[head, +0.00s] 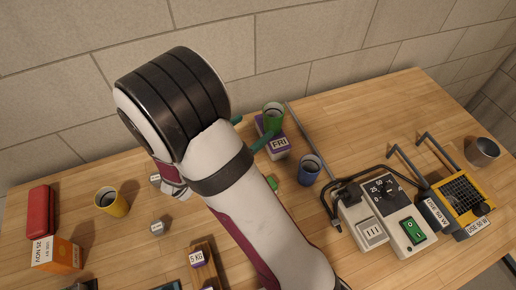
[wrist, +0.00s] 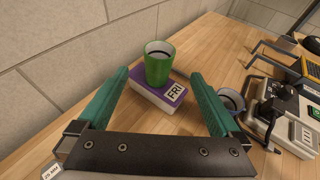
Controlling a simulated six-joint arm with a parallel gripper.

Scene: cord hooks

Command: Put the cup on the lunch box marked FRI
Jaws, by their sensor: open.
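A green cup (head: 273,116) stands upright on the lunch box marked FRI (head: 279,148), which has a purple top and a pale side. In the wrist view the green cup (wrist: 158,68) sits on the lid of the lunch box (wrist: 152,98), left of the FRI label, with its base appearing to rest on the lid. My gripper (head: 250,129) is open and empty, its teal fingers spread to either side of the cup in the wrist view. The cup is clear of both fingers there. My arm hides part of the table in the head view.
A blue cup (head: 309,169) stands right of the lunch box, near a grey rod (head: 304,132). A yellow cup (head: 111,201) stands at left. A control box with cables (head: 381,212) and a yellow grill device (head: 463,194) fill the right. A wall runs behind.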

